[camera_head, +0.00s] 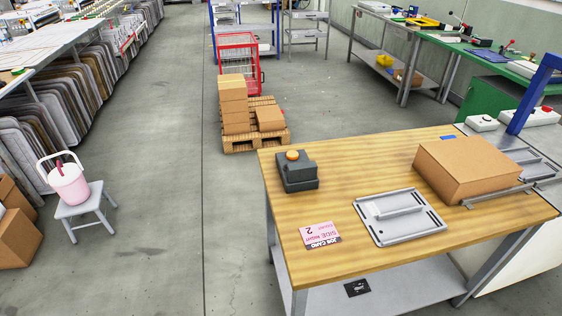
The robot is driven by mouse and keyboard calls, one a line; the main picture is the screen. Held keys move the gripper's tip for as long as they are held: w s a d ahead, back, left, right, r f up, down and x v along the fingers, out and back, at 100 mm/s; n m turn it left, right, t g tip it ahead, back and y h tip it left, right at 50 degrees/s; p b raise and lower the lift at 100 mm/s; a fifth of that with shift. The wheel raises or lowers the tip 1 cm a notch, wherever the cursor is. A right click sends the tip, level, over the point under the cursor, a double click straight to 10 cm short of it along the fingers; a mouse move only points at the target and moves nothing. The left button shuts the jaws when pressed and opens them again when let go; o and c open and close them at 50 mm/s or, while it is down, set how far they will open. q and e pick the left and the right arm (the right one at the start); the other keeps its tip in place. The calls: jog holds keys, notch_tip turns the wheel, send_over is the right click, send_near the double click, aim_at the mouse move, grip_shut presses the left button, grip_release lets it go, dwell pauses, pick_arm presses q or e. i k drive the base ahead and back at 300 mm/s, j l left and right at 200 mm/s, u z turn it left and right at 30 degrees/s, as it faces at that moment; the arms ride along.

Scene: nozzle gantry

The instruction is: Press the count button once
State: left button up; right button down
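A dark grey box (297,175) with a round orange button (292,155) on top stands near the far left corner of the wooden tabletop (350,165). No label on it can be read, so I cannot confirm that it is the count button. Nothing touches it, and its top is unobstructed. Neither of my grippers shows in the head view.
A pink job card (320,235), a grey metal plate fixture (400,216) and a cardboard box (468,167) lie on the table. A blue post (530,95) rises at the right. A stool (85,208) with a pink bucket (69,183) stands left. Floor between is clear.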

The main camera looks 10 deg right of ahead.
aim_at(293, 156)
jog(key=i+j+z, duration=0.25)
jog(key=j, duration=0.35)
jog(key=i+j+z, duration=0.3)
jog(key=j, duration=0.4)
jog(key=i+j+z, duration=0.1)
jog(key=j, duration=0.25)
jog(key=i+j+z, duration=0.15)
jog(key=j, duration=0.2)
jog(key=i+j+z, duration=0.1)
jog(key=i, duration=0.6)
